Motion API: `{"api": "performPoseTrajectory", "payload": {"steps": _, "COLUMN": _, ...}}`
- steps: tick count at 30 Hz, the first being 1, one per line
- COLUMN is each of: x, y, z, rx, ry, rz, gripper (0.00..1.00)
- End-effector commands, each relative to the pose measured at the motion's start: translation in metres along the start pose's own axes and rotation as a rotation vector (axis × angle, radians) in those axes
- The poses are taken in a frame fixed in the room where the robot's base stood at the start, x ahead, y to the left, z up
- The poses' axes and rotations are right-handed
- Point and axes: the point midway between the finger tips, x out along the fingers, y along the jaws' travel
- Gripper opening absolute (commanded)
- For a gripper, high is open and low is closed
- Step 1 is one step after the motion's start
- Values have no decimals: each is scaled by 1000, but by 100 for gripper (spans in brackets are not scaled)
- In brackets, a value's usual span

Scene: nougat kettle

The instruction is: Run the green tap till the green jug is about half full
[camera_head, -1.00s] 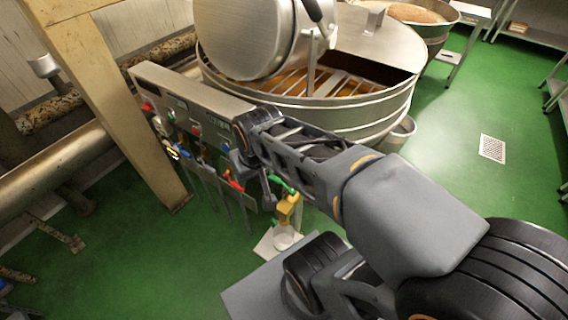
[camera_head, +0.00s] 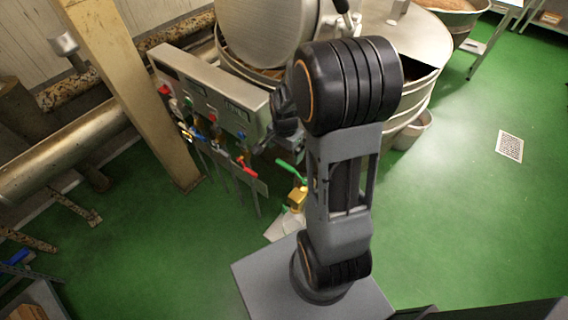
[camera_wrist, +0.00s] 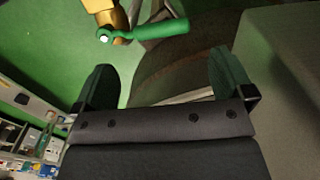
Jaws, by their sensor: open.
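The green tap has a green lever handle (camera_head: 290,170) on a brass-yellow body (camera_head: 297,197), low beside the kettle, left of my arm in the head view. In the wrist view the green handle (camera_wrist: 155,28) lies at the top, with the brass body (camera_wrist: 105,12) at its left end. My gripper (camera_wrist: 163,78) is open and empty. Its two fingers are apart, and the handle is beyond the fingertips, not between them. A pale shape (camera_head: 291,223) shows under the tap, partly hidden by my arm; I cannot tell whether it is the green jug or any fill level.
A control panel (camera_head: 215,92) with buttons and several red, blue and yellow valve handles stands left of my arm. The large steel kettle (camera_head: 250,62) is behind. A beige post (camera_head: 140,100) and thick pipes are at the left. Green floor (camera_head: 455,215) is open at the right.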

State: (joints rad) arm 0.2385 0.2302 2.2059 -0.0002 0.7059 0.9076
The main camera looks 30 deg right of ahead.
Motion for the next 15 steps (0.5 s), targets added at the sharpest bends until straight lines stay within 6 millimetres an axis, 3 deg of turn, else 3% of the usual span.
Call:
{"api": "performPoseTrajectory", "payload": {"steps": 6, "x": 41, "y": 0, "z": 1, "rx": -3, "ry": -3, "rz": 4, "gripper": 99}}
{"api": "performPoseTrajectory", "payload": {"steps": 15, "x": 73, "y": 0, "z": 1, "rx": -3, "ry": -1, "rz": 1, "gripper": 99}}
